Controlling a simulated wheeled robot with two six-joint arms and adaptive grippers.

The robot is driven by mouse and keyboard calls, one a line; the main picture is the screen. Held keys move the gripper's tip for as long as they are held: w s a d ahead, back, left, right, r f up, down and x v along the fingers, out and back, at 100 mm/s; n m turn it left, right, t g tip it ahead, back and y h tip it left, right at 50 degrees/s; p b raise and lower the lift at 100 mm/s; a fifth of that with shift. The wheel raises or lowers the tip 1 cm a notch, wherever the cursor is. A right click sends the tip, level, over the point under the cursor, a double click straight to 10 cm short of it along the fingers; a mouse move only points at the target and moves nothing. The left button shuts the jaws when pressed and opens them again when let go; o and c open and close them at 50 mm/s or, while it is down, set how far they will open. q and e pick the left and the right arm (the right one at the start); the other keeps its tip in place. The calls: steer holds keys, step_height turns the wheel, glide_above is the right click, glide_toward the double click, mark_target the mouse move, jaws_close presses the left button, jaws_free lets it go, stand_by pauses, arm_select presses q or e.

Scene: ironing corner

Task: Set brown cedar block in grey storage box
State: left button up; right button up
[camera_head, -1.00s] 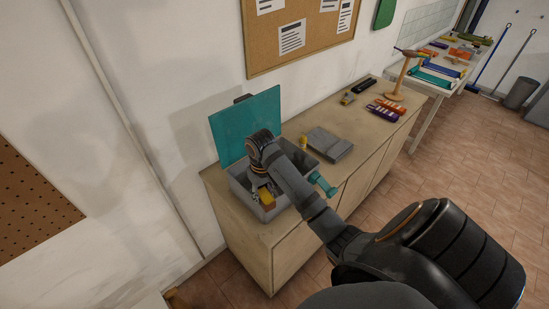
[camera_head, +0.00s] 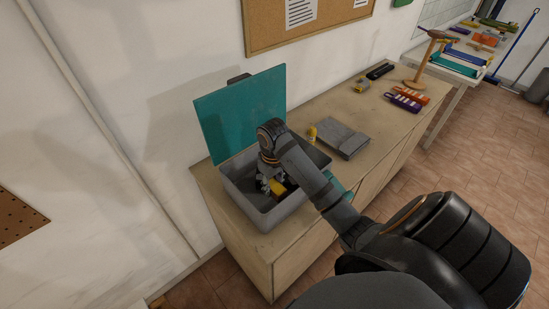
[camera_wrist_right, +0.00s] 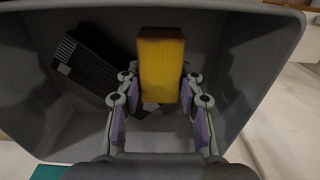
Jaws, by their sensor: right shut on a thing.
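The brown cedar block, which looks yellow-brown, shows in the head view (camera_head: 277,187) and the right wrist view (camera_wrist_right: 162,66). My right gripper (camera_head: 271,183) is shut on it, with a finger on each side in the right wrist view (camera_wrist_right: 161,90). The grey storage box (camera_head: 244,203) stands open on the near end of the cabinet. Its teal lid (camera_head: 240,112) is raised at the back. The block and gripper are within the box opening. The wrist view shows the box floor (camera_wrist_right: 85,135) below them; whether the block touches it I cannot tell. My left gripper is not in view.
A black ridged thing (camera_wrist_right: 88,62) lies in the box beside the block. On the cabinet (camera_head: 302,233), a small yellow thing (camera_head: 312,133) and a grey folded thing (camera_head: 343,139) are right of the box. A teal thing (camera_head: 338,184) is partly behind my arm.

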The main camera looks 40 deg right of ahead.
mark_target(273, 203)
step_height(273, 203, down, 3)
steer(key=shift+s+a+f, duration=0.1)
steer(key=shift+f, duration=0.05)
step_height(273, 203, down, 3)
steer(key=shift+r+p, duration=0.2)
steer(key=shift+p, duration=0.15)
steer(key=shift+f, duration=0.35)
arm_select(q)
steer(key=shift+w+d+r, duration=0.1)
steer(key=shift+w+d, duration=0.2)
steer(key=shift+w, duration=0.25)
arm_select(e)
steer(key=shift+f, duration=0.15)
steer(key=o, duration=1.2)
steer(key=shift+c, duration=0.2)
